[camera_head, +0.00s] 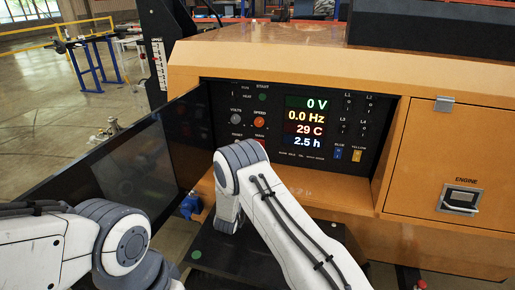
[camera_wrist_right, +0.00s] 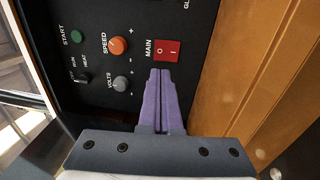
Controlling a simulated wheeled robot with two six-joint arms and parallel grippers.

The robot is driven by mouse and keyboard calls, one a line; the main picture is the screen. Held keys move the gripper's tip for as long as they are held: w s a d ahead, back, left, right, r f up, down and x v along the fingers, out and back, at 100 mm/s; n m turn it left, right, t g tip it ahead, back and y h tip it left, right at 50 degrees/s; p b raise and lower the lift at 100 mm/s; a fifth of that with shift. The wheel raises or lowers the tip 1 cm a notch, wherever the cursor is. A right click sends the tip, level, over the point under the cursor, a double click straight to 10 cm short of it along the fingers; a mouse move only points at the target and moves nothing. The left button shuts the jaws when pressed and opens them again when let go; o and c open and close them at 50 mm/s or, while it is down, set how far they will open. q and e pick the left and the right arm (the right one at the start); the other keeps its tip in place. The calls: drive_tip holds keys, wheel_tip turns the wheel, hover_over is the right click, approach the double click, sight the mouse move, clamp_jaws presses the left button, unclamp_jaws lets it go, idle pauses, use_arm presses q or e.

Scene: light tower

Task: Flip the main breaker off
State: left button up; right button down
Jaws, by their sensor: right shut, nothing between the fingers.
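The main breaker is a red rocker switch (camera_wrist_right: 167,50) marked O and I beside the word MAIN on the black control panel (camera_head: 222,113). In the right wrist view, my right gripper (camera_wrist_right: 160,73) has its purple fingers shut together with nothing between them. Their tips are just below the rocker's lower edge in that view, near the O side. I cannot tell whether they touch it, nor which side of the rocker is pressed in. In the head view my right arm hides the right gripper and most of the breaker. My left gripper is out of view.
The lit display (camera_head: 304,122) reads 0 V, 0.0 Hz, 29 C and 2.5 h. An orange SPEED knob (camera_wrist_right: 119,45), a grey VOLTS knob (camera_wrist_right: 122,83) and a green START button (camera_wrist_right: 76,37) are close by. The dark panel door (camera_head: 115,165) stands open at left.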

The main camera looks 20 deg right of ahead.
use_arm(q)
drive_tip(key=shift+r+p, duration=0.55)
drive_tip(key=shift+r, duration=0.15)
use_arm(e)
drive_tip(key=x, duration=1.1)
drive_tip(key=shift+d+r, duration=0.1)
